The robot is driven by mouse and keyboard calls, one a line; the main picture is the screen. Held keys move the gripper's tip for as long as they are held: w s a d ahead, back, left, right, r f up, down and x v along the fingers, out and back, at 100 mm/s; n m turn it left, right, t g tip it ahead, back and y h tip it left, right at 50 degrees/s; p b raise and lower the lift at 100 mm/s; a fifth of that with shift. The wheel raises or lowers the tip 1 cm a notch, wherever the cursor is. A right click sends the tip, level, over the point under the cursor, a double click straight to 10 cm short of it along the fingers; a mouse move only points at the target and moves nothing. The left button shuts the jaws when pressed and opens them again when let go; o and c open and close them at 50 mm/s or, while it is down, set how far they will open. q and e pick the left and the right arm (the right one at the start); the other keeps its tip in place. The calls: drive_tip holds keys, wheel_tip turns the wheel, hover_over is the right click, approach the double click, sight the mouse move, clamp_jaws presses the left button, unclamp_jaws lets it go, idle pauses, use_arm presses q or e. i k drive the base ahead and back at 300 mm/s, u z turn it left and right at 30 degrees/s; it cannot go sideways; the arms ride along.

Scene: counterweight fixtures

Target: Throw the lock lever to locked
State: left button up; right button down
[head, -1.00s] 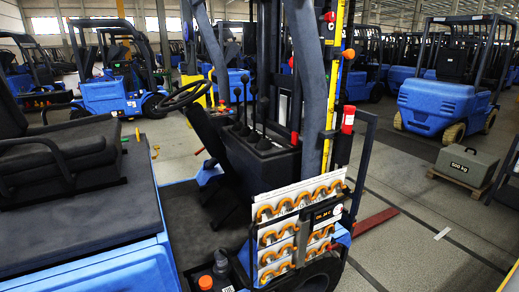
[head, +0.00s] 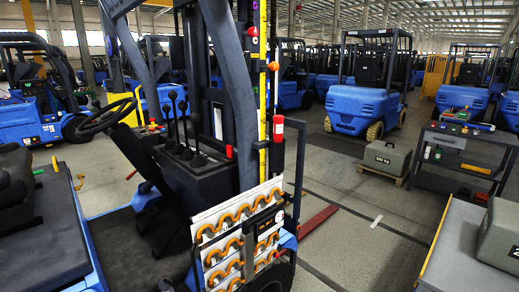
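A blue forklift with a dark mast fills the left and middle of the head view. A small red-tipped lever (head: 132,174) shows left of the console. On the mast, a yellow upright scale (head: 262,100) carries a red knob (head: 252,31) and an orange knob (head: 273,66). I cannot tell which of these is the lock lever, or its position. Neither of my grippers is in view.
A grey weight (head: 386,157) sits on a pallet behind. A tool cart (head: 455,185) stands right, and another grey weight (head: 503,235) sits on a grey bench (head: 450,262). Open floor lies between.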

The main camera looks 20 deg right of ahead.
sight(229, 148)
drive_tip(key=z, duration=0.75)
drive_tip(key=i, duration=1.4)
drive_tip(key=u, duration=0.8)
drive_tip(key=i, duration=0.35)
drive_tip(key=u, duration=0.5)
